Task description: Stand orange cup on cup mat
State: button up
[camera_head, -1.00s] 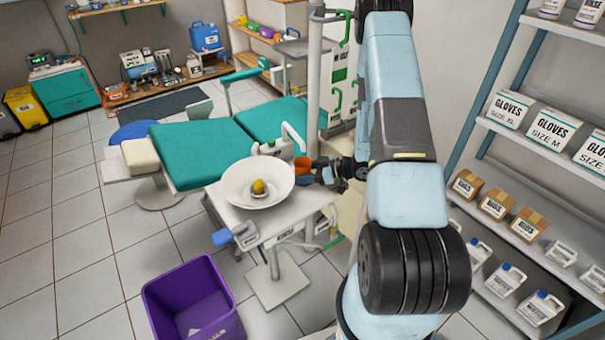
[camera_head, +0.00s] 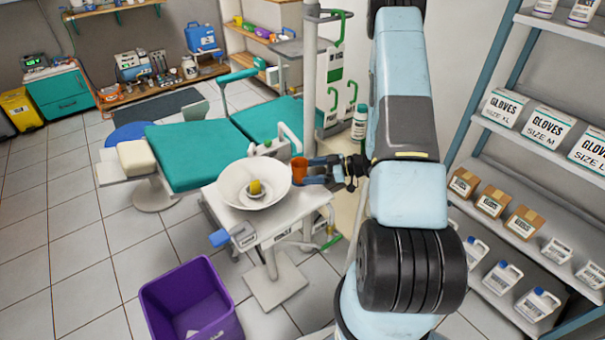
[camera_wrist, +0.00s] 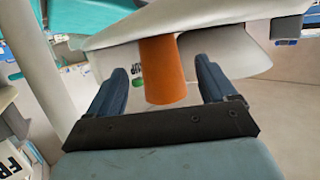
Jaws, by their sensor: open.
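The orange cup (camera_head: 299,170) stands upright at the right edge of the white bowl, over the small white table. My gripper (camera_head: 315,170) reaches in from the right, at the cup's side. In the wrist view the cup (camera_wrist: 163,75) shows between the two blue fingers of my gripper (camera_wrist: 160,72), with a gap on each side. The jaws are open and hold nothing. The white bowl's rim hides the far end of the cup in that view. I cannot make out a cup mat in either view.
The wide white bowl (camera_head: 230,195) with a yellow object (camera_head: 255,187) in it fills much of the table (camera_head: 283,230). A green-capped bottle (camera_head: 359,122) stands behind my arm. A purple bin (camera_head: 185,300) is on the floor in front, and shelves (camera_head: 515,215) stand at right.

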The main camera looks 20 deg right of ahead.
jog(key=shift+v, duration=1.5)
